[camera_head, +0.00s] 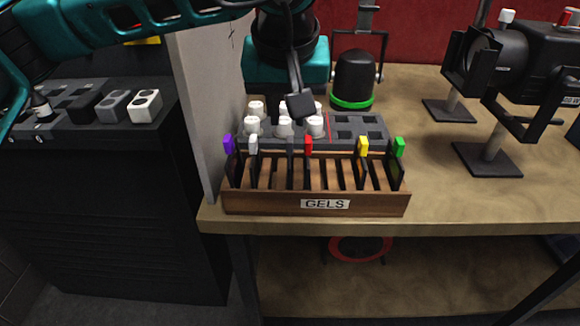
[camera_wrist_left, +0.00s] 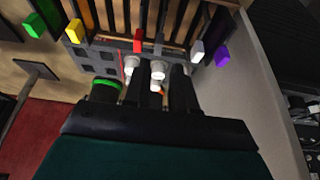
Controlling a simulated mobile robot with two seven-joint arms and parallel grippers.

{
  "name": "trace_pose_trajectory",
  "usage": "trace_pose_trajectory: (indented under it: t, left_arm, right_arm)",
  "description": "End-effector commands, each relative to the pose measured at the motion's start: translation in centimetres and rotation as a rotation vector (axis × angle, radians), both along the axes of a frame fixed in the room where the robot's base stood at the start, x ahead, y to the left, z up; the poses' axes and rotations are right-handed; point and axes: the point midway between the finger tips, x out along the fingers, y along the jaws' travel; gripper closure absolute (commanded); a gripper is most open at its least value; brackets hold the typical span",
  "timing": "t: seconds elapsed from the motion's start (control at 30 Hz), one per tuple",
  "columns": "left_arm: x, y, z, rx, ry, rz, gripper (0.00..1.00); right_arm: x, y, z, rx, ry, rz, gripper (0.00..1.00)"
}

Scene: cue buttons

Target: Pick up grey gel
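The grey gel (camera_head: 290,147) has a dark grey tab and stands upright in the wooden GELS rack (camera_head: 270,204), between the white-tabbed gel and the red-tabbed gel. Its tab also shows in the left wrist view (camera_wrist_left: 158,48). My left gripper (camera_head: 300,106) hangs above the row of white knobs, behind the rack and apart from the grey tab. In the left wrist view its two dark fingers (camera_wrist_left: 159,84) are spread with white knobs seen through the gap, so it is open and empty. My right gripper is not in view.
Other gels have purple (camera_head: 228,144), white (camera_head: 253,145), red (camera_head: 308,146), yellow (camera_head: 363,146) and green (camera_head: 399,147) tabs. A grey wall panel (camera_head: 205,110) stands close on the left. Stage lights (camera_head: 490,60) stand at right. The wooden table (camera_head: 440,190) is clear right of the rack.

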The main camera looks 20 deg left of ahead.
Motion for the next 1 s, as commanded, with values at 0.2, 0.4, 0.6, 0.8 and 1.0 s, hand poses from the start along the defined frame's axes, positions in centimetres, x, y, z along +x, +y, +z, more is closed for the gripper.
trace_pose_trajectory:
  t: [0.2,0.4,0.6,0.8,1.0]
  left_arm:
    - [0.5,0.1,-1.6,-0.001,0.002,0.0,0.74]
    - [1.5,0.2,-4.6,-0.001,0.004,0.001,0.74]
    - [2.0,0.3,-5.8,-0.002,0.001,0.001,0.74]
    - [2.0,0.3,-5.8,-0.002,0.0,0.0,0.75]
    - [2.0,0.3,-5.7,-0.002,0.0,0.0,0.95]
  right_arm:
    - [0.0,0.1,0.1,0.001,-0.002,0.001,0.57]
    - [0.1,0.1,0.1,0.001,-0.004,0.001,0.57]
    - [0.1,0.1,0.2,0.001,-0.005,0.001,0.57]
    - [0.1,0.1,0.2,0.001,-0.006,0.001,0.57]
    - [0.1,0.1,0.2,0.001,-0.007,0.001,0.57]
